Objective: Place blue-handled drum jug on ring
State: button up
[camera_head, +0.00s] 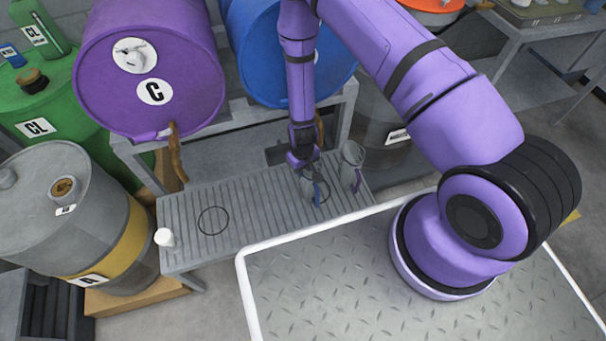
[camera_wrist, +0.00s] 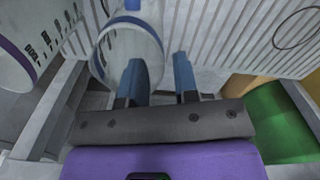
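The clear jug with the blue handle (camera_head: 317,194) stands on the slatted bench, right of its middle. In the wrist view its round rim and clear body (camera_wrist: 113,50) lie under my fingers, and a bit of the blue handle (camera_wrist: 132,4) shows at the top edge. My gripper (camera_head: 304,163) points down over this jug. In the wrist view my gripper (camera_wrist: 160,75) is open, with one finger over the jug's mouth and the other beside it. I cannot tell whether they touch. An empty dark ring (camera_head: 213,221) is marked on the bench's left half.
A jug with a purple handle (camera_head: 353,166) stands close to the right. A small white cup (camera_head: 165,237) sits at the bench's left front corner. Purple (camera_head: 190,75) and blue (camera_head: 250,40) drums lie behind the bench (camera_head: 250,222). The slats between jug and ring are clear.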

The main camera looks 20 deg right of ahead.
jog(key=shift+r, duration=3.15)
